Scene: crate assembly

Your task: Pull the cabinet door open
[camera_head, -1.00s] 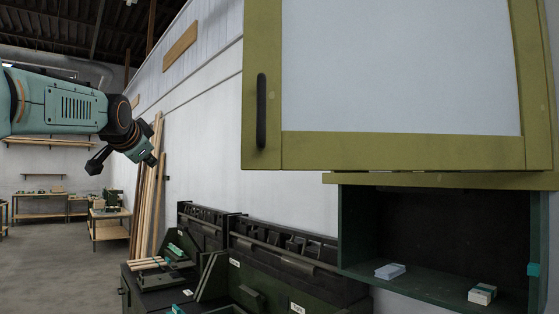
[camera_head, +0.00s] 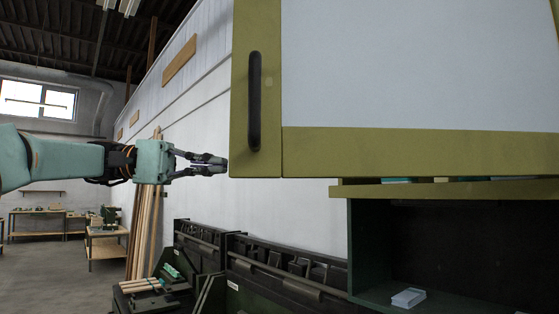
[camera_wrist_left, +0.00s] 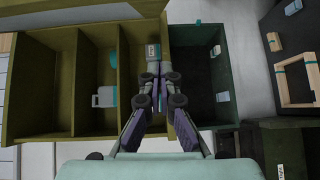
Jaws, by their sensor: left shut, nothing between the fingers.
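The cabinet door (camera_head: 256,153) has an olive frame, a pale panel and a black vertical handle (camera_head: 254,100) near its left edge. It stands ajar, its left edge reaching past the cabinet's bottom board (camera_head: 450,189). My left gripper (camera_head: 224,164) comes in from the left, level, with its tips at the door's lower left edge, below the handle. Contact with the edge cannot be told. It is shut and empty. In the left wrist view the gripper (camera_wrist_left: 163,75) is in front of the open olive cabinet (camera_wrist_left: 50,95), whose shelves show sideways. My right gripper is out of view.
A dark green open cabinet (camera_head: 365,245) hangs below, with a small white block (camera_head: 408,297) in it. In the left wrist view a grey item (camera_wrist_left: 104,96) lies in the olive cabinet. Dark workbenches (camera_head: 275,270) stand below; free air lies left of the door.

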